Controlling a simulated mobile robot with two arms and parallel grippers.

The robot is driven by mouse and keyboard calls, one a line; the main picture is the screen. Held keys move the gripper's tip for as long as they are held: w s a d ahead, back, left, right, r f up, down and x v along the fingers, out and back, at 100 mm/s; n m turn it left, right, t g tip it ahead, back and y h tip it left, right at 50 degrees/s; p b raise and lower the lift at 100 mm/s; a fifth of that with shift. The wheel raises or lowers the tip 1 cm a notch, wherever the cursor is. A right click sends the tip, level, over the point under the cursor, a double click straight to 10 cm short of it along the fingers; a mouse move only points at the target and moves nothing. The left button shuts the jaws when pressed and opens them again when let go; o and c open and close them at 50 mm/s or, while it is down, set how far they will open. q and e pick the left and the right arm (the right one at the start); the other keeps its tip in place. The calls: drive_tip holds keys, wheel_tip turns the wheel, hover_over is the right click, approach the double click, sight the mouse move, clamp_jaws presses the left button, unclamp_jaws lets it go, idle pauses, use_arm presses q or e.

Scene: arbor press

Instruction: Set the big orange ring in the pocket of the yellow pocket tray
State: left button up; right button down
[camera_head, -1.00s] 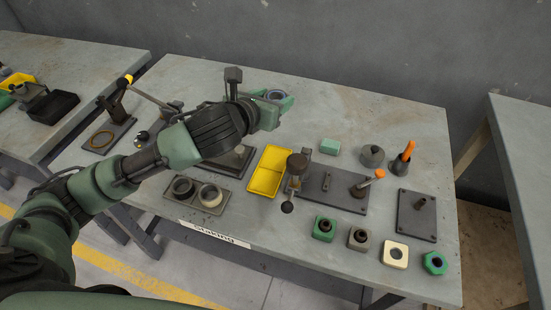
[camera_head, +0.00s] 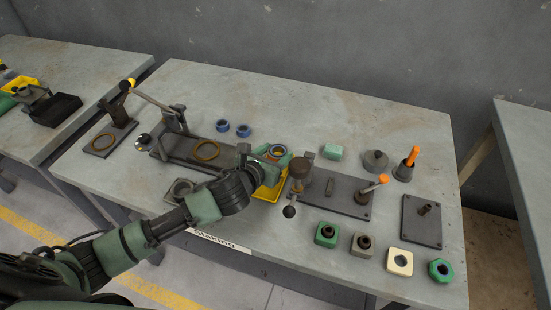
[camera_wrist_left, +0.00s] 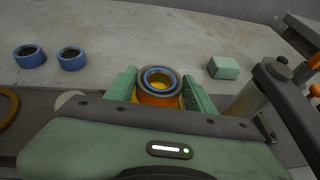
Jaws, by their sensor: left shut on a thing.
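My left gripper (camera_head: 276,158) is above the yellow pocket tray (camera_head: 259,193), which the hand partly hides. Its green fingers are shut on the big orange ring (camera_wrist_left: 158,99), which shows between them in the left wrist view. A blue ring (camera_wrist_left: 146,78) sits inside the orange one, and yellow shows through its hole. The ring's underside is hidden, so I cannot tell whether it touches the tray. My right gripper is not in view.
Two blue rings (camera_head: 222,125) (camera_head: 243,130) stand behind the left gripper. A press fixture with a dark post (camera_head: 299,168) is close to the tray's right. A green block (camera_head: 332,152) lies behind it.

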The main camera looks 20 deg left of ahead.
use_arm(q)
drive_tip(key=shift+f, duration=0.95)
drive_tip(key=shift+f, duration=0.1)
drive_tip(key=o, duration=1.4)
drive_tip(key=v, duration=1.2)
